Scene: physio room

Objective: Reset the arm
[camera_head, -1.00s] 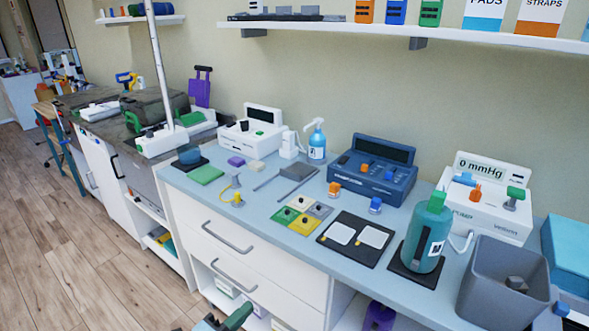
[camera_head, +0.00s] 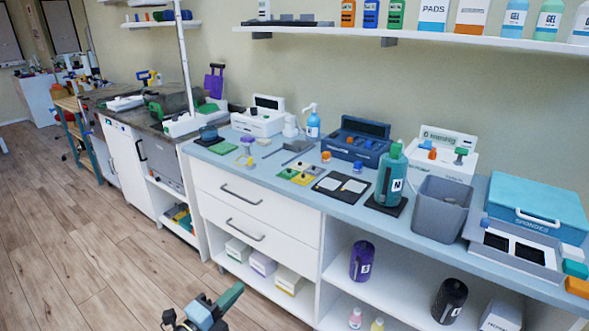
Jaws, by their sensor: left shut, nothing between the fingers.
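My left gripper (camera_head: 226,300) is at the bottom of the head view, over the wooden floor in front of the white cabinet. Its fingers look shut, with nothing held. It is well below and apart from the worktop (camera_head: 410,238). Part of my left arm beside it is cut off by the bottom edge. My right gripper is not in view.
The worktop holds a green bottle (camera_head: 390,176), a grey bin (camera_head: 441,205), a blue device (camera_head: 356,140) and a teal case (camera_head: 536,207). Open shelves below hold a purple bottle (camera_head: 362,261) and a black bottle (camera_head: 449,300). The floor (camera_head: 110,250) at left is clear.

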